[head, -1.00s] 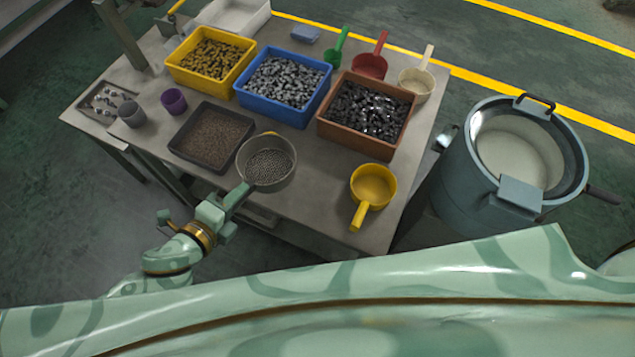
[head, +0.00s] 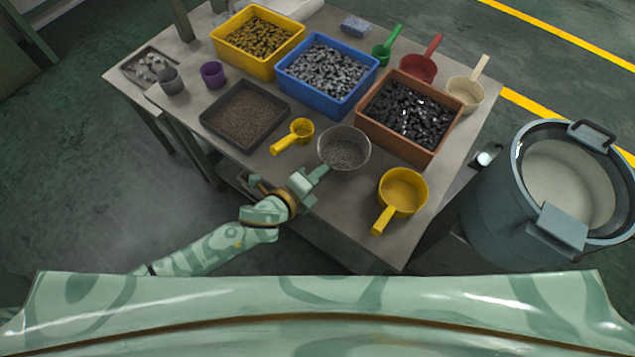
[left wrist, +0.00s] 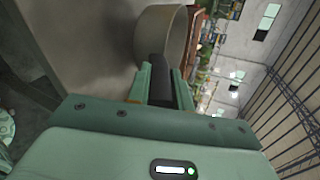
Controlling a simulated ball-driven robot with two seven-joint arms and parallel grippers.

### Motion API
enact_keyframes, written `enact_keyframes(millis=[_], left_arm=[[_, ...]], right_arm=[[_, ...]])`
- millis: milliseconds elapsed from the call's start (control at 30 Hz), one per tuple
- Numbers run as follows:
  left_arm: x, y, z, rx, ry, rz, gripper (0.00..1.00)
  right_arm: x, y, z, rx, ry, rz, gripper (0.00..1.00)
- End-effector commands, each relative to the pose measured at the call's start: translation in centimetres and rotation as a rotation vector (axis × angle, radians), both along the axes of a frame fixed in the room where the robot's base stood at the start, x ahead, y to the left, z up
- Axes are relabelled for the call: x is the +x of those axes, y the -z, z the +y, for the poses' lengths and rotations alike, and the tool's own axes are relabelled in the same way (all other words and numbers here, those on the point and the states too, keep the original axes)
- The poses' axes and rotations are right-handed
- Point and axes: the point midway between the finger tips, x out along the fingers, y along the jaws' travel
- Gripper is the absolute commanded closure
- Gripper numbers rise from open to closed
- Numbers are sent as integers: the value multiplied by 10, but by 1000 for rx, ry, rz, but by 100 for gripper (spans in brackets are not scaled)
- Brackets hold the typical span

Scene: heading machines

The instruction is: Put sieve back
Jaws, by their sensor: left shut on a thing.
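The sieve (head: 344,147) is a round grey pan with a dark speckled inside, at the front of the table, left of the brown bin. It also shows in the left wrist view (left wrist: 163,35), seen from the side. My left gripper (head: 318,174) is shut on the sieve's handle, at the table's front edge. In the left wrist view the gripper (left wrist: 160,88) has the dark handle between its fingers. I cannot tell whether the pan touches the table. My right gripper is not in view.
A small yellow scoop (head: 301,129) lies left of the sieve, a larger yellow scoop (head: 404,188) to its right. A dark tray (head: 273,134) is at left. Yellow (head: 262,68), blue (head: 325,107) and brown bins (head: 398,148) stand behind. A large grey-blue drum (head: 490,205) stands right of the table.

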Motion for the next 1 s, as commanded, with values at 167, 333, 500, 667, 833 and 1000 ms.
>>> enact_keyframes(millis=[167, 333, 500, 667, 833, 1000], left_arm=[[1, 34, -4, -3, -1, 5, 100], [2, 35, -3, -1, 0, 0, 100], [2, 36, -3, -2, 1, 0, 100], [2, 38, -3, 0, -1, 1, 57], [2, 38, -3, 0, 0, 2, 57], [2, 33, -3, 0, 0, 0, 57]], right_arm=[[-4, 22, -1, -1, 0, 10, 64], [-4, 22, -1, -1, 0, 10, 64], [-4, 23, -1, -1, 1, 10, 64], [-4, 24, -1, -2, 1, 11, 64], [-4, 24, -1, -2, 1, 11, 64], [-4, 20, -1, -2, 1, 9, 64]])
